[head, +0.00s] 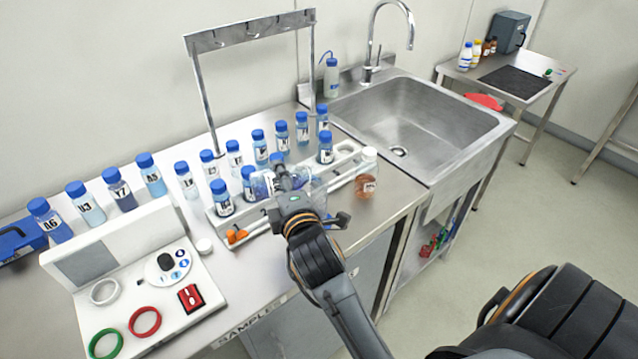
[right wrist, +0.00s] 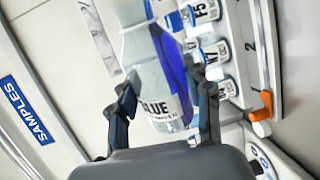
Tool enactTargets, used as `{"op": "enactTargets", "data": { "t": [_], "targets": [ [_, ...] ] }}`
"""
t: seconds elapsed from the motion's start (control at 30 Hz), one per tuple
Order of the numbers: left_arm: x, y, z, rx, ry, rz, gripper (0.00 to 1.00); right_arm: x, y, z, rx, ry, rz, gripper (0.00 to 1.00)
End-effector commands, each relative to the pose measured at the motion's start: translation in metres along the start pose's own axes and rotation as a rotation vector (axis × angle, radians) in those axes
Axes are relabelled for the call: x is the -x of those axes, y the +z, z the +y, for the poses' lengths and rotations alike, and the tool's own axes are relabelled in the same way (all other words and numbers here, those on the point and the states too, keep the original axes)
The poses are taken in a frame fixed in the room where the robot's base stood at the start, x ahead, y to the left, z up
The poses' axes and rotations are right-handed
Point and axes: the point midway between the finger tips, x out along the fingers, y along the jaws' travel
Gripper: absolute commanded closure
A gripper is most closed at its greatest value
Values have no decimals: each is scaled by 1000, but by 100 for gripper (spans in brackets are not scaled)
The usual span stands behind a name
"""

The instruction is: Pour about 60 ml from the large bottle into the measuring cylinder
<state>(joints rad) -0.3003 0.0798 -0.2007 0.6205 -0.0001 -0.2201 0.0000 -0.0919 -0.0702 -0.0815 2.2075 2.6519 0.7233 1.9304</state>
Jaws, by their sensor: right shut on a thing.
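The large bottle, clear with a white "BLUE" label, lies between the fingers of my right gripper (head: 291,178) above the bottle rack. It shows in the right wrist view (right wrist: 152,70), with blue liquid slanting along one side, so it is tilted. In the head view its clear body (head: 262,185) is partly hidden by my gripper. The right gripper's fingers (right wrist: 165,100) are shut on it from both sides. I cannot clearly make out the measuring cylinder; something clear (head: 313,194) sits just right of the gripper. My left gripper is not in view.
A white rack (head: 342,170) and several small blue-capped bottles (head: 222,200) crowd the bench around the gripper. A white-capped bottle of orange-brown liquid (head: 366,184) stands at right. A white panel with rings (head: 145,322) is at left, the sink (head: 410,120) behind right.

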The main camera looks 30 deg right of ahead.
Motion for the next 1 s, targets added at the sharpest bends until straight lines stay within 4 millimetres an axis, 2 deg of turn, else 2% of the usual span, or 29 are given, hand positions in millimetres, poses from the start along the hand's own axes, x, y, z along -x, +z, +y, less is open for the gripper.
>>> {"op": "enactTargets", "data": {
  "t": [1.0],
  "targets": [
    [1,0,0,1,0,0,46,0,-4,3,-32,2,4,86]
  ]
}}
